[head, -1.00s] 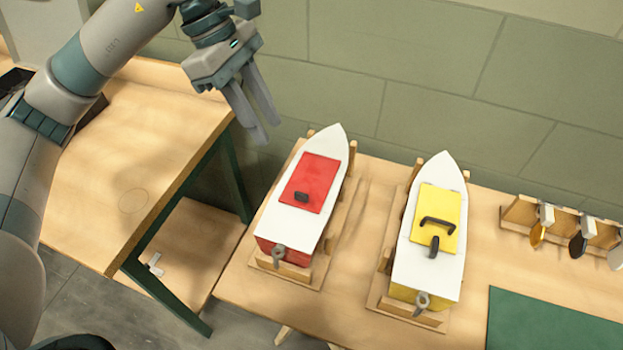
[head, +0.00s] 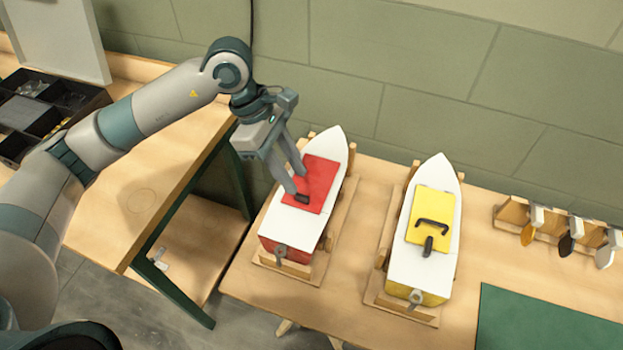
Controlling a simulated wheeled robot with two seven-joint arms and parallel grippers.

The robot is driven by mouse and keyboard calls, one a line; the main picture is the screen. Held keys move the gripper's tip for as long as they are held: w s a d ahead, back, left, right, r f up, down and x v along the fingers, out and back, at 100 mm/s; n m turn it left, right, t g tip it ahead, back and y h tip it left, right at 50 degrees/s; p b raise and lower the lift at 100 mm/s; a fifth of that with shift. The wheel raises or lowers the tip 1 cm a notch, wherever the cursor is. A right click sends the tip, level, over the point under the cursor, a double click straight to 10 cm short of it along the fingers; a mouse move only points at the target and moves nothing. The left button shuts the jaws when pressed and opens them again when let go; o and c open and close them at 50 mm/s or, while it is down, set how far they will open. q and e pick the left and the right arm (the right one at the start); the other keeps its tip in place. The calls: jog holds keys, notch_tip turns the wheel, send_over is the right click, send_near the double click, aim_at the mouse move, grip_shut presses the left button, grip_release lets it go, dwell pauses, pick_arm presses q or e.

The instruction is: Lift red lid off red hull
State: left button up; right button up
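The red lid (head: 319,183) lies flat on the white deck of the red hull (head: 285,254), which sits in a wooden cradle. A small dark fitting (head: 302,198) is at the lid's near edge. My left gripper (head: 297,183) points down over the lid's left side, close to that fitting. Its two fingers are apart with nothing seen between them, and they hide part of the lid. I cannot tell whether the fingertips touch the lid. My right gripper is not in view.
A yellow hull (head: 420,297) with a yellow lid (head: 431,215) and black handle stands to the right. Beyond it are a wooden rack (head: 511,214) of hanging propeller-like parts and a green mat (head: 545,325). A side table (head: 110,225) with a dark compartment tray (head: 65,92) is left.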

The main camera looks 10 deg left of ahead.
aim_at(301, 195)
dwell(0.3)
pick_arm(q)
jog(key=shift+p+x, duration=0.85)
jog(key=shift+p, duration=0.1)
jog(key=shift+s+d+f+p, duration=0.15)
jog(key=shift+f+p, duration=0.15)
jog(key=shift+f, duration=0.25)
jog(key=shift+s+a+f+p, duration=0.15)
jog(key=shift+f+p, duration=0.1)
jog(key=shift+f, duration=0.25)
jog(key=shift+x, duration=0.8)
jog(key=shift+w, duration=0.1)
jog(key=shift+c, duration=0.6)
grip_shut()
